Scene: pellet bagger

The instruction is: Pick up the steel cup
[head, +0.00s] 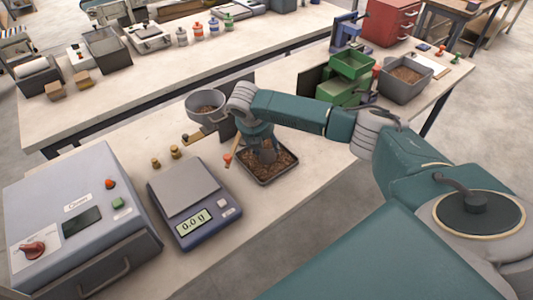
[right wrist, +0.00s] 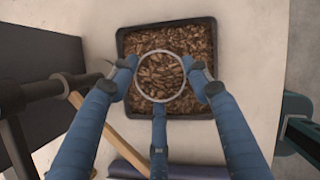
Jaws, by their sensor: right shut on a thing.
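The steel cup (right wrist: 146,56) shows in the right wrist view as a thin grey ring, with brown pellets visible within it. My right gripper (right wrist: 160,85) has its blue fingers closed around this ring. In the head view the right gripper (head: 264,146) points down over a dark tray of brown pellets (head: 297,162); the cup is mostly hidden there by the fingers. The tray also shows beneath the cup in the right wrist view (right wrist: 121,45). I cannot tell whether the cup touches the pellets. My left gripper is not in view.
A scale (head: 187,190) reading 0.0 and a grey sealer machine (head: 75,215) stand left of the tray. A grey pot (head: 197,104) and a dark upright panel are close behind it. Green bins (head: 350,65) and a grey bin (head: 405,92) stand farther right. Bench is clear right of the tray.

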